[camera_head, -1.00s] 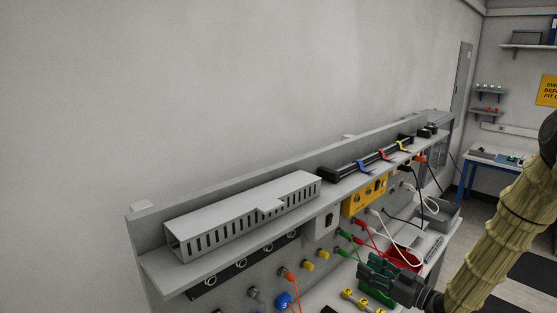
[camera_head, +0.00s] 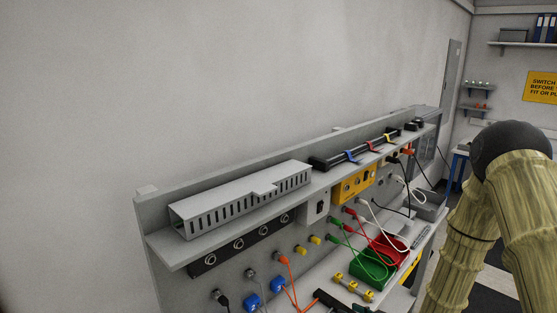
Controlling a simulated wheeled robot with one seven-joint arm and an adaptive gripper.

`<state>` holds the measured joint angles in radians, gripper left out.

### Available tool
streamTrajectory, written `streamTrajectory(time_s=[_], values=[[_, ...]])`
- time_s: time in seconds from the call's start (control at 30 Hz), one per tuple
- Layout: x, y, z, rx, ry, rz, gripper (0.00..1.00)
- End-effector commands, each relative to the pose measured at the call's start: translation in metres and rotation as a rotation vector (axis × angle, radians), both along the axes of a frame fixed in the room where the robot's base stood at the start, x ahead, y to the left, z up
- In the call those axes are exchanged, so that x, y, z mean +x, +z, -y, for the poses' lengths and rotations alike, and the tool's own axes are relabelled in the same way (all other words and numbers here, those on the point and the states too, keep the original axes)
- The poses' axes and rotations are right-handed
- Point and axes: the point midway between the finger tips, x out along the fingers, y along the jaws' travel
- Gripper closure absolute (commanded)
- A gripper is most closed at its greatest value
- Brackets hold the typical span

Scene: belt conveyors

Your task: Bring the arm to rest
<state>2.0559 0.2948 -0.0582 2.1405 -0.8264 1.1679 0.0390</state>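My arm (camera_head: 510,150), covered in a pale yellow ribbed sleeve with a dark rounded joint, stands bent at the right side of the view. Two of its sections run down from the joint and leave the frame at the bottom. My gripper is out of the frame, so its fingers and anything in them cannot be seen.
A grey bench with a shelf (camera_head: 160,248) runs along the wall. The shelf carries a slotted grey duct (camera_head: 245,200). Cables hang from the panel. A green bin (camera_head: 372,272) and a red bin (camera_head: 398,248) stand below. A yellow sign (camera_head: 541,87) hangs behind.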

Motion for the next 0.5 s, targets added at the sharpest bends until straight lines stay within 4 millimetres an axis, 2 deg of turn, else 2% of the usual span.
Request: streamTrajectory(time_s=[0.03,0.17,0.2,0.27,0.4,0.5], values=[[-0.018,-0.022,-0.004,-0.019,-0.023,-0.068,0.56],[-0.07,-0.076,-0.008,-0.081,-0.099,-0.26,0.56],[-0.088,-0.09,-0.008,-0.101,-0.121,-0.318,0.56],[-0.116,-0.111,-0.008,-0.133,-0.153,-0.406,0.56],[-0.188,-0.149,-0.006,-0.208,-0.227,-0.606,0.56],[-0.238,-0.167,-0.003,-0.26,-0.272,-0.737,0.56]])
